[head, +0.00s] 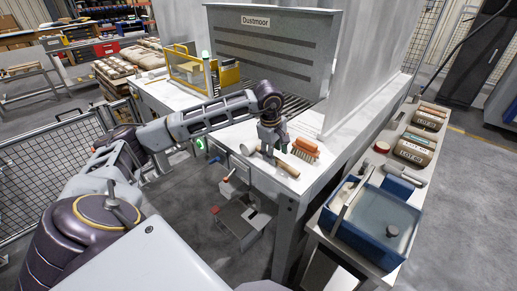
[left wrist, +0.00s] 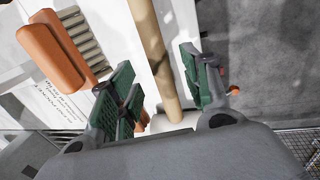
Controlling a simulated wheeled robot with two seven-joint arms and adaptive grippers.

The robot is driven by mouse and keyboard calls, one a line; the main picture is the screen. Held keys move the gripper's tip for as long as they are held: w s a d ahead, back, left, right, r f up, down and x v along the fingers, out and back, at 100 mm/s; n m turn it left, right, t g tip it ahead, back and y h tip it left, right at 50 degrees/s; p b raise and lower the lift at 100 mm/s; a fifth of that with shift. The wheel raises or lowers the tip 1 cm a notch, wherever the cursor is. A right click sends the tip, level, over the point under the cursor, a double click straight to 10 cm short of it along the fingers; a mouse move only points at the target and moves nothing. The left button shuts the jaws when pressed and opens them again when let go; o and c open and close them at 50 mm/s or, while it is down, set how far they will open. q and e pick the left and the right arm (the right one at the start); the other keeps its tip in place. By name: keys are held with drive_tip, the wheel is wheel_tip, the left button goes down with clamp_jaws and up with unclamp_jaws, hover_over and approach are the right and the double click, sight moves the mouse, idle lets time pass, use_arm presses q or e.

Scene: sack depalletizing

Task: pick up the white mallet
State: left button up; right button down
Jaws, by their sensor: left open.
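The white mallet lies on the white bench top; its white head (head: 247,149) and tan wooden handle (head: 287,167) show in the head view. My left gripper (head: 272,149) is over the handle, close to the head. In the left wrist view, the gripper (left wrist: 158,60) is open, with green-padded fingers on either side of the tan handle (left wrist: 153,45). The white mallet head (left wrist: 172,122) sits low between the fingers, partly hidden by the gripper body. I cannot tell whether the fingers touch the handle. My right gripper is in neither view.
An orange brush (head: 305,147) lies just right of the mallet, and it also shows in the left wrist view (left wrist: 52,55). A grey Dustmoor hood (head: 270,50) stands behind. A blue box (head: 372,225) and brown sacks (head: 414,149) sit on the right-hand side table. The bench's front edge is close.

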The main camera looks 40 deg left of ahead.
sight(276, 158)
use_arm(q)
drive_tip(key=shift+w+f+p, duration=0.15)
drive_tip(key=shift+w+f, duration=0.05)
drive_tip(key=shift+f, duration=0.7)
drive_tip(key=shift+w+f+p, duration=0.15)
drive_tip(key=shift+f, duration=0.7)
drive_tip(key=shift+r, duration=0.1)
clamp_jaws()
